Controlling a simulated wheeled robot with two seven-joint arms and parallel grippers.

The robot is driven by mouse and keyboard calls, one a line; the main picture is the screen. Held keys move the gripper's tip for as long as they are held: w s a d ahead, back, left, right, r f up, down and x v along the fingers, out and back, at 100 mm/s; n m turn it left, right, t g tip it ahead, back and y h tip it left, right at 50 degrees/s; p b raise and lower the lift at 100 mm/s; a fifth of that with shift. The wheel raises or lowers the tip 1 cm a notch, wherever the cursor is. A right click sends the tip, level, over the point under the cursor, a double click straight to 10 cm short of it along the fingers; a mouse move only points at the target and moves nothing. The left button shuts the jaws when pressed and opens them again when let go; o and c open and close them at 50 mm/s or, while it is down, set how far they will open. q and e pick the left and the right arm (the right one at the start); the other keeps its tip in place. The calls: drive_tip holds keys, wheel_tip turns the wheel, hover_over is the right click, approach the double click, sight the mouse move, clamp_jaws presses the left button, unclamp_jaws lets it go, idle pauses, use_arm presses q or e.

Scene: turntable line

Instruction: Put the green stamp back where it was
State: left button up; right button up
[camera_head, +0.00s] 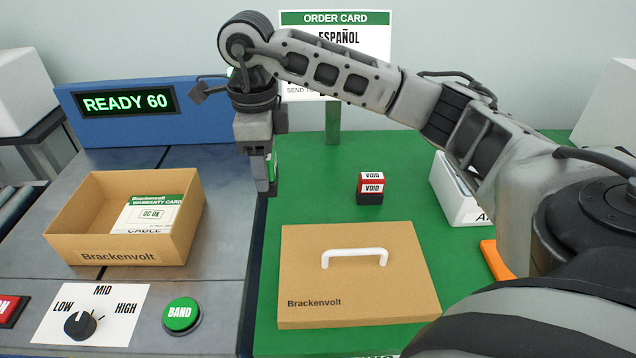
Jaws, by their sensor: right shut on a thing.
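My right gripper (266,188) reaches in from the right and points down near the left edge of the green table. It is shut on the green stamp (273,165), of which only a narrow green and white strip shows beside the fingers. The rest of the stamp is hidden by the gripper. I cannot tell whether the stamp touches the table. A red and black VOID stamp (371,188) stands upright on the green table to the right of the gripper. My left gripper is not in view.
An open Brackenvolt box (75,228) holding a warranty card (150,214) stands on the grey line at left. A cardboard lid (355,285) with a white handle lies in front on the green table (310,205). A white bin (455,195) and order card (335,20) are behind.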

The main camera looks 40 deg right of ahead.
drive_tip(key=d+f, duration=0.2)
drive_tip(key=d, duration=0.2)
drive_tip(key=w+d+f, duration=0.1)
drive_tip(key=d+f, duration=0.2)
drive_tip(key=d, duration=0.1)
drive_tip(key=d+f, duration=0.3)
drive_tip(key=d, duration=0.1)
drive_tip(key=shift+w+d+f, duration=0.15)
drive_tip(key=shift+w+f, duration=0.05)
drive_tip(key=shift+w, duration=0.2)
drive_tip(key=shift+d+f, duration=0.4)
drive_tip(key=shift+f, duration=0.1)
use_arm(q)
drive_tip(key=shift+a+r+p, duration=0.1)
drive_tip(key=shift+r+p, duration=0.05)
drive_tip(key=shift+p, duration=0.2)
use_arm(e)
drive_tip(key=shift+w+d+f, duration=0.1)
drive_tip(key=shift+d+f, duration=0.05)
drive_tip(key=shift+f, duration=1.55)
drive_tip(key=shift+f, duration=0.25)
drive_tip(key=o, duration=0.8)
drive_tip(key=shift+r, duration=0.1)
